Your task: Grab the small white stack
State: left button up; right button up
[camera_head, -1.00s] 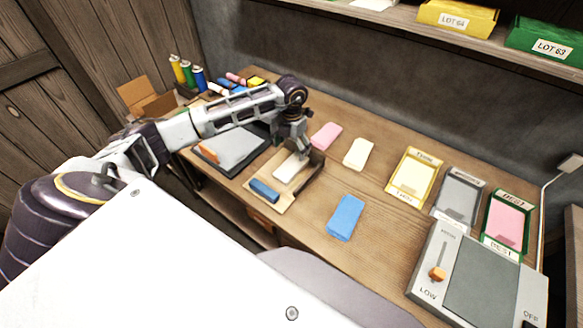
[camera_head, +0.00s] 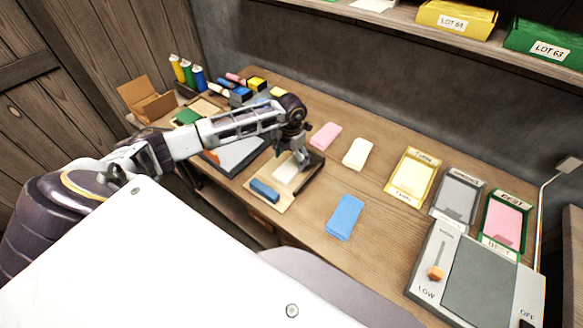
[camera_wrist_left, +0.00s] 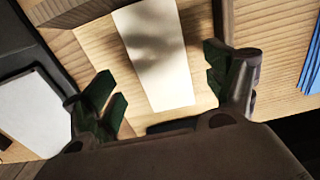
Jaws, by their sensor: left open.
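The small white stack (camera_head: 285,173) lies flat in a shallow wooden tray (camera_head: 268,204) on the bench, behind a blue block (camera_head: 265,190). In the left wrist view the white stack (camera_wrist_left: 155,55) is a long pale strip, shaded in part, running between my fingers. My left gripper (camera_head: 296,162) points down over the stack's far end. In the left wrist view the gripper's dark green finger pads (camera_wrist_left: 160,80) are apart, one on each side of the strip. Whether they touch it I cannot tell. My right gripper is not in view.
Pink (camera_head: 325,136), cream (camera_head: 357,153) and blue (camera_head: 345,217) stacks lie right of the tray. Labelled yellow, grey and green trays and a grey device (camera_head: 475,280) stand further right. Bare wood surrounds the stacks.

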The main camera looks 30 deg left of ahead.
aim_at(292, 166)
pick_arm(q)
jog(key=shift+f+p, duration=0.35)
jog(key=shift+f, duration=1.55)
jog(key=shift+s, duration=0.1)
jog(key=c, duration=1.1)
